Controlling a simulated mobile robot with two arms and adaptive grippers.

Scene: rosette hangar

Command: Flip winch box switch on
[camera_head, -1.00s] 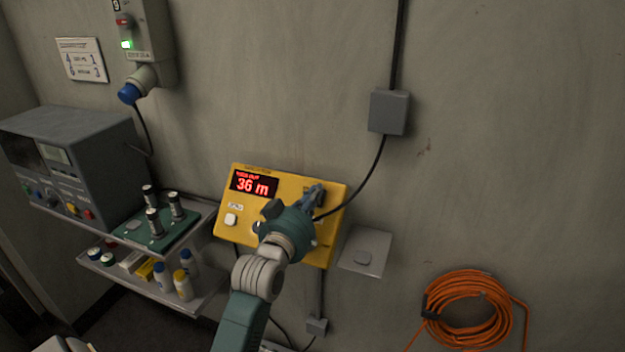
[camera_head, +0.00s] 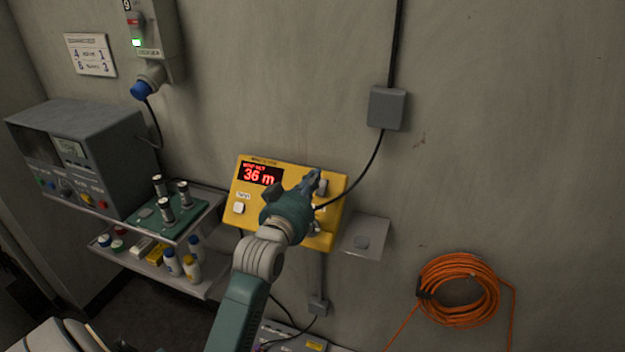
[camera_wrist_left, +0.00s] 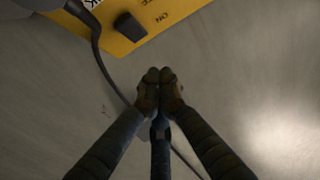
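The yellow winch box (camera_head: 283,172) is on the wall, with a red display (camera_head: 261,173) reading 36 m and a pale button (camera_head: 239,208) at its left. My left gripper (camera_head: 314,176) is in front of its upper right part and hides some of its face. A grey switch-like part (camera_head: 321,188) shows just right of the fingers. In the left wrist view a dark switch (camera_wrist_left: 130,27) stands on the yellow face near the letters ON. The left gripper's fingertips (camera_wrist_left: 159,77) are together, with nothing seen between them, and appear apart from the switch. My right gripper is not in view.
A black cable (camera_head: 367,167) runs from the box to a grey junction box (camera_head: 387,108). A small grey shelf (camera_head: 365,237) is at the right, and an orange cable coil (camera_head: 458,290) farther right. A shelf with spools (camera_head: 167,210) and bottles stands left.

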